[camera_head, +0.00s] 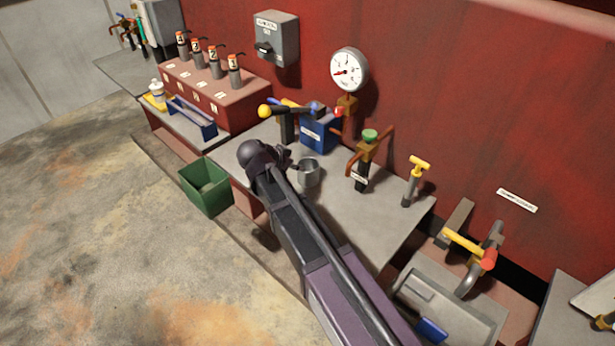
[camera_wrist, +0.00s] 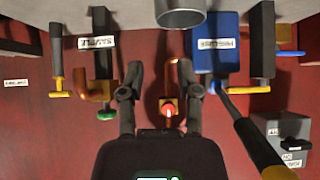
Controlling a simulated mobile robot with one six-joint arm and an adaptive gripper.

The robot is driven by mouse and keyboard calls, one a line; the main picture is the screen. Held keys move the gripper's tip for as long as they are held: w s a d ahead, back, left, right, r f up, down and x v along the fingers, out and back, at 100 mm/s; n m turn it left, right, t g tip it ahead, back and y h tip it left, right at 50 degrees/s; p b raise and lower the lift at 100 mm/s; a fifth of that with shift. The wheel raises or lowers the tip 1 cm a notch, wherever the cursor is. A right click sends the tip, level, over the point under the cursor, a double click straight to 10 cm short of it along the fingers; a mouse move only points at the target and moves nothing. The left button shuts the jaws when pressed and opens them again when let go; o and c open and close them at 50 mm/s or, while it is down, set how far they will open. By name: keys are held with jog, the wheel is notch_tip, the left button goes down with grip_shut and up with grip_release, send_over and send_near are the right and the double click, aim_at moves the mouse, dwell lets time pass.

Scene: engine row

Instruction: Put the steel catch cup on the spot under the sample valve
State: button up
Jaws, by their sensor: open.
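The steel catch cup (camera_head: 308,172) stands on the grey bench top, just right of my gripper (camera_head: 286,163) in the head view. In the wrist view the cup (camera_wrist: 180,14) is cut by the top edge, beyond my fingertips (camera_wrist: 160,72). My gripper is open, with nothing between its fingers. The sample valve (camera_head: 366,150) has a green knob and brown pipe, and stands right of the cup by the red wall. Its SAMPLE label (camera_wrist: 96,42) shows upside down in the wrist view. I cannot make out a marked spot under it.
A blue box (camera_head: 318,134) and a black lever with a yellow knob (camera_head: 265,111) stand close behind the cup. A yellow-handled valve (camera_head: 414,180) is near the bench's right end. A green bin (camera_head: 206,186) is on the floor. Bare bench (camera_head: 350,222) lies in front of the valve.

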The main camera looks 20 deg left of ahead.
jog(key=b, duration=0.4)
send_over(309, 177)
jog(key=s, duration=0.2)
jog(key=shift+a+f, duration=0.15)
jog(key=shift+f, duration=2.35)
jog(key=shift+b+x, duration=2)
jog(key=shift+x, duration=0.6)
jog(key=shift+s, duration=0.1)
grip_shut()
